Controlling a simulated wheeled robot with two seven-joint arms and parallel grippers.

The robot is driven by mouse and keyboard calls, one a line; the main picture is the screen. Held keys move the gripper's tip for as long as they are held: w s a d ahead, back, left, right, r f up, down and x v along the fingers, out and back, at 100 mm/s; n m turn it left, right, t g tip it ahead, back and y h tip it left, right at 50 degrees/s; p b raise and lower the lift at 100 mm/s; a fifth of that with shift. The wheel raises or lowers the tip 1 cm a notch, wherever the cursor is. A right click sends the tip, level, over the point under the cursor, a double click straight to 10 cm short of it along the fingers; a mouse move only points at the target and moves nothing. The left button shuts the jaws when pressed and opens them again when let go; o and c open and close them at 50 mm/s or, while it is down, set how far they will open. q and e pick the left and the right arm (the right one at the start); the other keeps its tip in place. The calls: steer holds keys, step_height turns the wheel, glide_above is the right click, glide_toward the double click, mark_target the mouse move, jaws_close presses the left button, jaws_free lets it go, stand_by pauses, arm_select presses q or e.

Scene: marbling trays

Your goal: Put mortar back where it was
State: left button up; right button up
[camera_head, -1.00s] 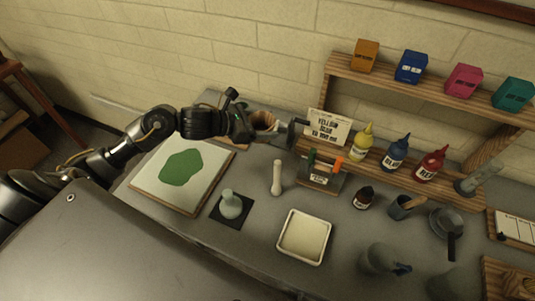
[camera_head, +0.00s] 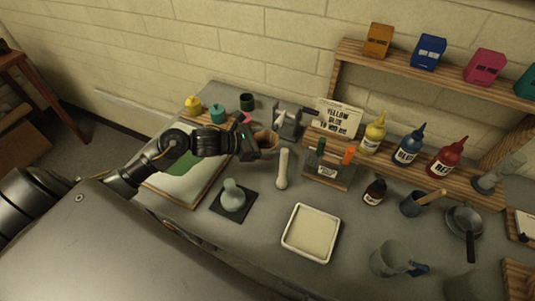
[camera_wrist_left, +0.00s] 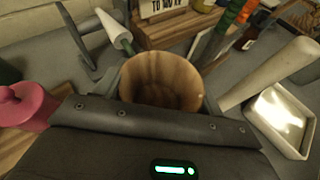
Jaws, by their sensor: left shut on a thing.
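The mortar is a brown wooden cup (camera_head: 267,139), seen at the back of the table and, open mouth up, in the left wrist view (camera_wrist_left: 160,80). My left gripper (camera_head: 256,143) is shut on it, with a finger on either side. My gripper and hand hide part of its near side in the head view. I cannot tell whether its base touches the table. My right gripper is not in view.
A grey clamp-like stand (camera_head: 287,120) is close behind the mortar. A marker holder (camera_head: 327,172) and a shelf with bottles are to the right. A white tray (camera_head: 311,233) and a glass piece on a black mat (camera_head: 231,215) are nearer. Small pots (camera_head: 193,105) stand behind my arm.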

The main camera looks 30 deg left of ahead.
arm_select(q)
steer(key=shift+f, duration=0.45)
step_height(320, 180, down, 4)
steer(key=shift+b, duration=1.25)
steer(key=shift+f, duration=0.15)
steer(key=o, duration=1.1)
steer(key=shift+c, duration=0.2)
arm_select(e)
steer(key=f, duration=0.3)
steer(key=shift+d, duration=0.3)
